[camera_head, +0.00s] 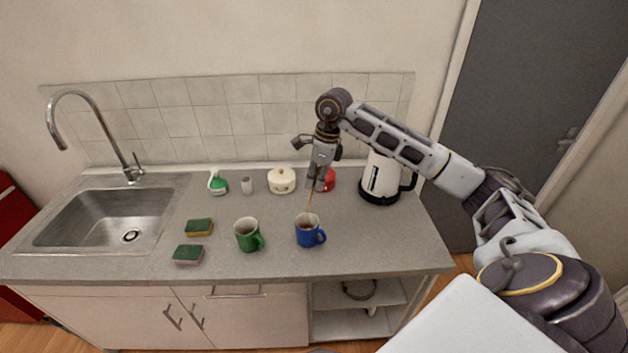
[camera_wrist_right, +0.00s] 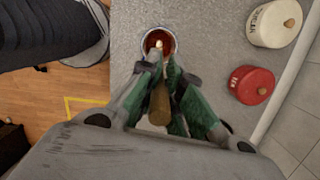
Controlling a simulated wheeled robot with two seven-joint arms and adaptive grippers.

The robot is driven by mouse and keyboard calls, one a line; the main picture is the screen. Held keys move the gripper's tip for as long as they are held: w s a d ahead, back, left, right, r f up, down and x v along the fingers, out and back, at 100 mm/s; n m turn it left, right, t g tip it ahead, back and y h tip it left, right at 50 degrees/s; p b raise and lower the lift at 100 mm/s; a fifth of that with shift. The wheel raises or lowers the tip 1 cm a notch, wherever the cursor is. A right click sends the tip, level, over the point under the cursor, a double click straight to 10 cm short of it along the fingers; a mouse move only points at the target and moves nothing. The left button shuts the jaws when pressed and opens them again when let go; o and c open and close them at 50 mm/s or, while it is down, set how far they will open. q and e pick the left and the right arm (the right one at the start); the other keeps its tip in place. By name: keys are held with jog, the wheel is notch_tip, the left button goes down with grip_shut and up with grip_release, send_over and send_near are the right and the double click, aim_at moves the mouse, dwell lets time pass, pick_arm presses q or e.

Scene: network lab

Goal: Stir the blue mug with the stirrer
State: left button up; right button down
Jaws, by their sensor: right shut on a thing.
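The blue mug (camera_head: 309,233) stands upright near the front of the counter, its handle to the right. In the right wrist view its round opening (camera_wrist_right: 159,42) shows with reddish-brown liquid inside. My right gripper (camera_head: 314,184) is above the mug and shut on the stirrer (camera_head: 309,201), a thin light-brown stick. The stirrer points down, and its lower end reaches the mug's opening. In the right wrist view the stirrer (camera_wrist_right: 159,103) sits between the green finger pads, its tip over the liquid. How deep the tip sits is unclear. My left gripper is not in view.
A green mug (camera_head: 248,235) stands left of the blue one. Two sponges (camera_head: 199,227) lie farther left, near the sink (camera_head: 110,216). A cream pot (camera_head: 281,181), red pot (camera_wrist_right: 251,85) and white kettle (camera_head: 384,178) stand behind. The counter right of the blue mug is clear.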

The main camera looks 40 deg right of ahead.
notch_tip(320, 180, down, 13)
jog(key=b, duration=0.9)
jog(key=shift+w+a, duration=0.15)
jog(key=shift+a, duration=0.05)
dwell(1.2)
jog(key=shift+w+a, duration=0.1)
jog(key=shift+a, duration=0.1)
dwell(0.5)
